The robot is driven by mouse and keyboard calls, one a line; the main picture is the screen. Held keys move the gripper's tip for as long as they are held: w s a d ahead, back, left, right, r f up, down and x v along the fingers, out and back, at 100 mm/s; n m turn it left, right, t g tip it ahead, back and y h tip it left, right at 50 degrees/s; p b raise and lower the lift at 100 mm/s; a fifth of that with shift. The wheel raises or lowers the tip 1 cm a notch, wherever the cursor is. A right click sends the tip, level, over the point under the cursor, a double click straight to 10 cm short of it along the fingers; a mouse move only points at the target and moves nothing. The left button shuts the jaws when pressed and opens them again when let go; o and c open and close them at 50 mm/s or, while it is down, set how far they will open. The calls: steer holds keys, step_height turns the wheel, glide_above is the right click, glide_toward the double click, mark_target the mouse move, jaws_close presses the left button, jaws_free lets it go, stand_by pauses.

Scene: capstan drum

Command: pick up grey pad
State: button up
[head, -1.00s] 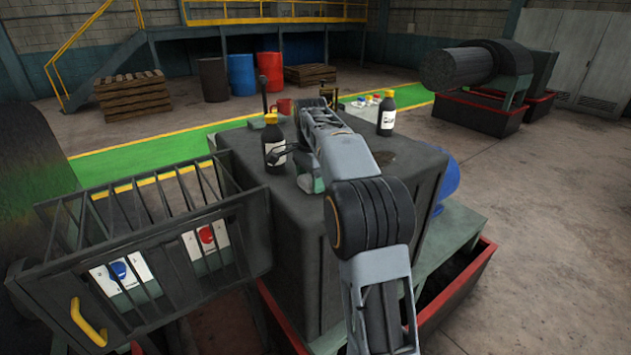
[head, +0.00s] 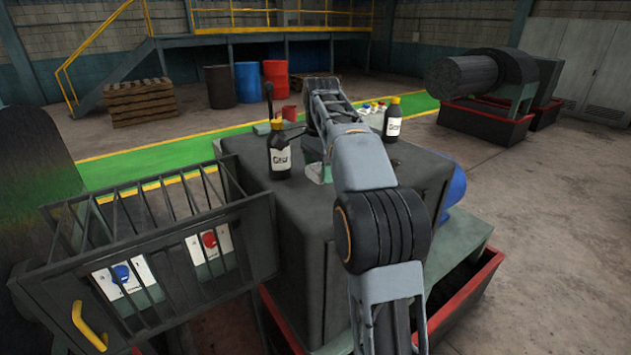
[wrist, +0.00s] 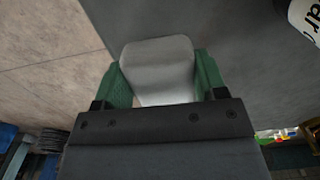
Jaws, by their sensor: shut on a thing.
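The grey pad (wrist: 157,62) is a pale, rounded block between the two green fingers of my gripper (wrist: 160,78) in the wrist view. The fingers touch it on both sides, so the gripper is shut on it. The dark gripper body hides its near end. In the head view my gripper (head: 316,167) shows as a small green and pale patch over the dark box top, right of a black bottle. My arm hides much of it there. I cannot tell the exact gap between the pad and the box top.
The dark box (head: 295,215) carries a black bottle with yellow cap (head: 279,155) on the left and another (head: 391,120) on the right. A red mug (head: 289,113) stands farther back. A barred cage (head: 150,260) is at front left.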

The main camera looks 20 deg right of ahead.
steer(key=s+r+b, duration=0.2)
steer(key=s+r, duration=0.5)
steer(key=s, duration=0.4)
steer(key=shift+s+d+b, duration=0.2)
steer(key=shift+s+b, duration=0.1)
steer(key=shift+b, duration=0.05)
steer(key=o, duration=0.3)
steer(key=shift+c, duration=1.1)
